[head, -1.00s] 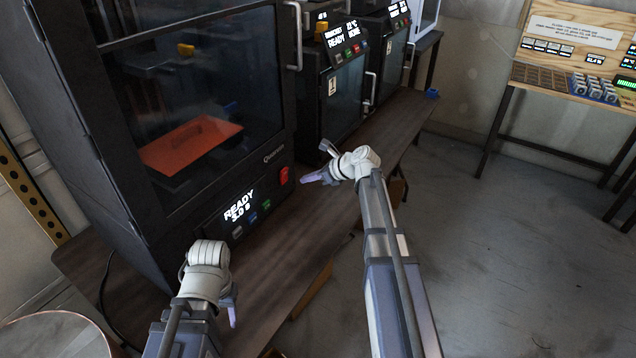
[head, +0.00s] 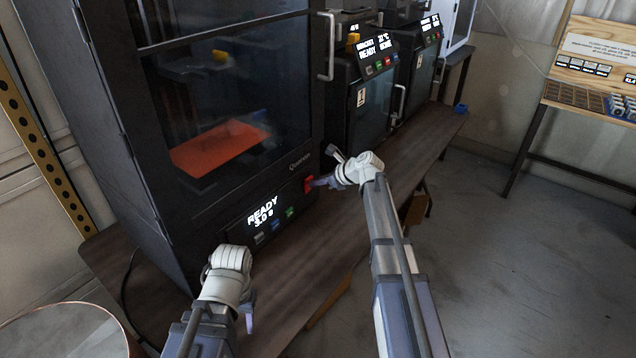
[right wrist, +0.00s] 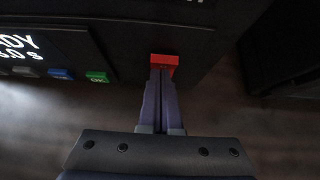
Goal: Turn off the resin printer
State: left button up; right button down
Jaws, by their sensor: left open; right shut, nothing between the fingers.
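The large black printer (head: 140,130) stands on the bench at left. My left gripper (head: 248,318) is open and empty, low in front of the printer.
Two smaller black printers with lit displays, the nearer (head: 368,85) and the farther (head: 420,55), stand further along the bench (head: 350,215). A wooden table (head: 580,100) stands at far right. The floor (head: 510,260) between is clear.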

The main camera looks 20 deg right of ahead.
pick_arm(q)
notch_tip(320, 180, up, 2)
jog(key=shift+r+p, duration=0.1)
jog(key=shift+p, duration=0.55)
pick_arm(e)
jog(key=shift+w+a+r, duration=0.25)
jog(key=shift+w+r, duration=0.15)
jog(key=shift+r, duration=0.15)
pick_arm(q)
jog(key=shift+f+b, duration=0.5)
jog(key=shift+f, duration=0.05)
pick_arm(e)
jog(key=shift+s+d+f, duration=0.1)
jog(key=shift+s+f, duration=0.1)
jog(key=shift+f, duration=0.2)
pick_arm(q)
jog(key=shift+r, duration=0.15)
pick_arm(e)
jog(key=shift+r, duration=0.1)
pick_arm(q)
jog(key=shift+r+p, duration=0.7)
jog(key=shift+p, duration=0.15)
pick_arm(e)
jog(key=shift+r, duration=0.7)
